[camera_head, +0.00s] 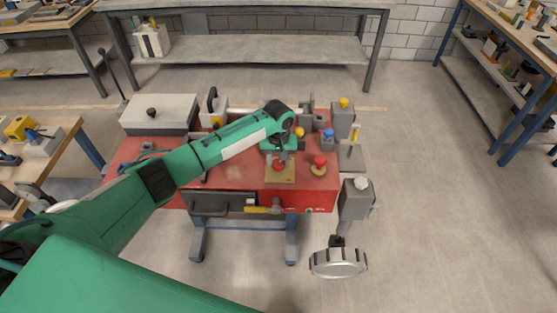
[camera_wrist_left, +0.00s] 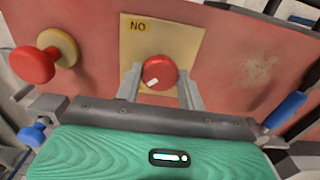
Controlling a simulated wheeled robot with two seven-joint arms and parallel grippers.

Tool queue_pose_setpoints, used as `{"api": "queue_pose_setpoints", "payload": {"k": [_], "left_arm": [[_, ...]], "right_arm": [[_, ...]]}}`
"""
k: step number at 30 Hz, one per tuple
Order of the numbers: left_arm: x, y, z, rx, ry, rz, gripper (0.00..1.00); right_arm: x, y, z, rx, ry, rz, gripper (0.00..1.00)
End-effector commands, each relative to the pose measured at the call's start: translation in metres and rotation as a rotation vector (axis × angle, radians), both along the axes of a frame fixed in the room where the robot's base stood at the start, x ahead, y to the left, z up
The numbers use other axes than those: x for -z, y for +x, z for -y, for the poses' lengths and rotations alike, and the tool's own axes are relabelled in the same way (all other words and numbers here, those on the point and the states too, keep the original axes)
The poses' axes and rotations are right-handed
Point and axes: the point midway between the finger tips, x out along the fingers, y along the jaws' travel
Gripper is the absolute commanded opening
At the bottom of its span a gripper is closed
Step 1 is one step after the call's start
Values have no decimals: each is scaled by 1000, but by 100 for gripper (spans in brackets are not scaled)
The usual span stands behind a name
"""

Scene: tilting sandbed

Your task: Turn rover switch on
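The switch is a round red knob with a white mark, seen in the wrist view (camera_wrist_left: 160,72), on a yellow plate (camera_wrist_left: 190,40) lettered "NO". In the head view the knob (camera_head: 278,164) sits on the plate, on top of the red rover body (camera_head: 235,178). The white mark points down and left in the wrist view. My left gripper (camera_wrist_left: 160,80) has one finger on each side of the knob, very close to it. I cannot tell whether the fingers touch it. In the head view my left gripper (camera_head: 281,153) is over the plate. My right gripper is not in view.
A red mushroom button on a yellow base (camera_head: 319,165) stands right of the plate. A blue knob (camera_head: 328,134) and a yellow-topped grey box (camera_head: 342,118) are further back. A grey box with a silver disc (camera_head: 338,263) is at the front right. Open floor lies right.

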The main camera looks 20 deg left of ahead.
Motion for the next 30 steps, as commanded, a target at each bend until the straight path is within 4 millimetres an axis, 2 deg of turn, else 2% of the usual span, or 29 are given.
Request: {"api": "queue_pose_setpoints", "payload": {"k": [8, 14, 30], "left_arm": [[-1, 0, 0, 32, 0, -1, 17], [-2, -1, 0, 131, 0, -3, 17], [-2, 0, 0, 621, 0, -1, 17]], "right_arm": [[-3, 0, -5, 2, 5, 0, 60], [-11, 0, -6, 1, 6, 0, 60], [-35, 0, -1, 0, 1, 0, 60]]}}
